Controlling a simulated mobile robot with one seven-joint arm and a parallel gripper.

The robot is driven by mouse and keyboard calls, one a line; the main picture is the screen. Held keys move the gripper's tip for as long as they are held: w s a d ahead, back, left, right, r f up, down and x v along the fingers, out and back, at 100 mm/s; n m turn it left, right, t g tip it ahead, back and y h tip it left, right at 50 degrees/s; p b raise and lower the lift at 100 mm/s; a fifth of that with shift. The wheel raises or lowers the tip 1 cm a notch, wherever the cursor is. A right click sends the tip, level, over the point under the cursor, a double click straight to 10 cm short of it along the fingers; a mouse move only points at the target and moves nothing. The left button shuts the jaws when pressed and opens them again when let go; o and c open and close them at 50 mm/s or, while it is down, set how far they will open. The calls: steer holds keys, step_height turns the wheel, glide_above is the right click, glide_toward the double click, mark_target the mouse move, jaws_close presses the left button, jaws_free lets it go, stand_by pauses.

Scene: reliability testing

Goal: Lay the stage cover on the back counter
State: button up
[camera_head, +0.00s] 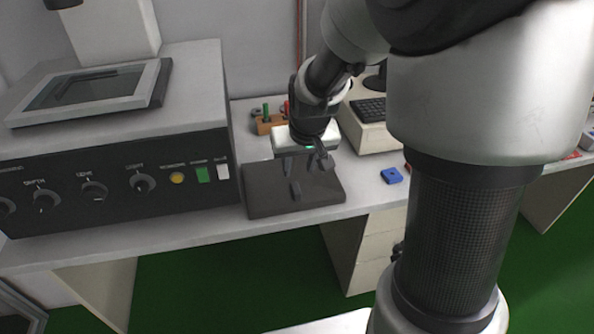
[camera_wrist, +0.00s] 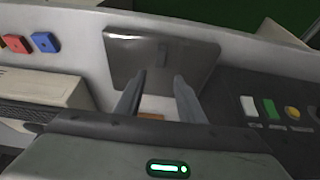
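A dark grey flat plate (camera_head: 262,203), which looks like the stage cover, lies on the light counter beside the black control panel. In the wrist view the plate (camera_wrist: 190,48) shows a small raised grip (camera_wrist: 162,54) near its middle. My gripper (camera_head: 308,172) is over the plate, pointing down. In the wrist view my gripper (camera_wrist: 159,76) has its two fingers apart, with nothing seen between them. The grip appears just beyond the fingertips; I cannot tell the exact height gap.
The machine (camera_head: 110,175) with knobs and a framed glass top (camera_head: 90,88) stands left of the plate. A wooden holder (camera_head: 265,125) is behind, and a beige keyboard unit (camera_head: 372,130) and blue block (camera_head: 391,175) are to the right. The counter's front edge is close to the plate.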

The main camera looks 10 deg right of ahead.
steer(key=s+r, duration=0.7)
steer(key=s, duration=0.3)
steer(key=s+r+t, duration=0.1)
steer(key=s+r, duration=0.6)
steer(key=s, duration=0.4)
steer(key=shift+s+r, duration=0.15)
steer(key=shift+r, duration=0.25)
stand_by(0.7)
